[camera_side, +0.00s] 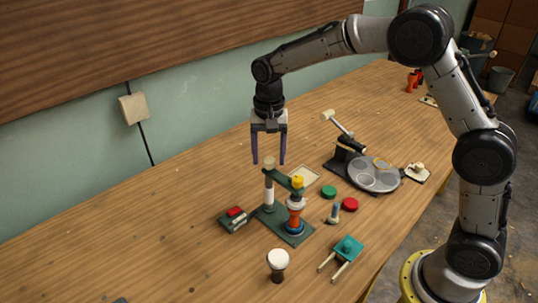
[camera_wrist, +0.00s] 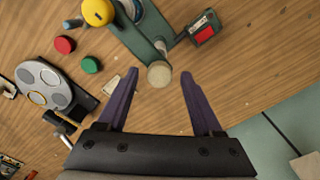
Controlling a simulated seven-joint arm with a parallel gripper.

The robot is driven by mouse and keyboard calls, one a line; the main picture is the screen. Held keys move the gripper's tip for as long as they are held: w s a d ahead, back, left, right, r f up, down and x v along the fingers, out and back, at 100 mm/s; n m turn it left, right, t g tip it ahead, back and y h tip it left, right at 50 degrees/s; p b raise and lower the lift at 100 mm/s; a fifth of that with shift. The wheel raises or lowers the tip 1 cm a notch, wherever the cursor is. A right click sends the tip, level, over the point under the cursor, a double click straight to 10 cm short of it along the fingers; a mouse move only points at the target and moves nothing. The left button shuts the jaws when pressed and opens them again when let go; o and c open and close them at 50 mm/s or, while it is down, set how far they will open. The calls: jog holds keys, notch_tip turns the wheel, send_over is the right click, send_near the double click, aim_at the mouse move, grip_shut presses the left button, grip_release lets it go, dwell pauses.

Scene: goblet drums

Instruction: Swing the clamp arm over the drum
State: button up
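The clamp stand has a green base (camera_side: 268,216), a pale post (camera_side: 268,190) with a cream cap (camera_wrist: 159,74), and a green clamp arm (camera_side: 279,176). The arm reaches from the post toward a yellow knob (camera_side: 297,182), which also shows in the wrist view (camera_wrist: 97,12). Below the knob stands an upright goblet drum (camera_side: 295,217), orange and blue with a pale top; the knob appears to be over it. My gripper (camera_side: 268,163) is open and empty, pointing down by the post top. In the wrist view the cap lies between my fingertips (camera_wrist: 159,73); the height gap is unclear.
A red-and-green box (camera_side: 235,219) is left of the stand. Green (camera_side: 329,192) and red (camera_side: 350,204) discs and a small grey-blue piece (camera_side: 334,214) are right. A white-topped drum (camera_side: 278,265) and teal tool (camera_side: 346,250) are in front; a grey-disc device (camera_side: 372,175) is behind right.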

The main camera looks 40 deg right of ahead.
dwell(0.3)
notch_tip(320, 180, up, 14)
dwell(0.5)
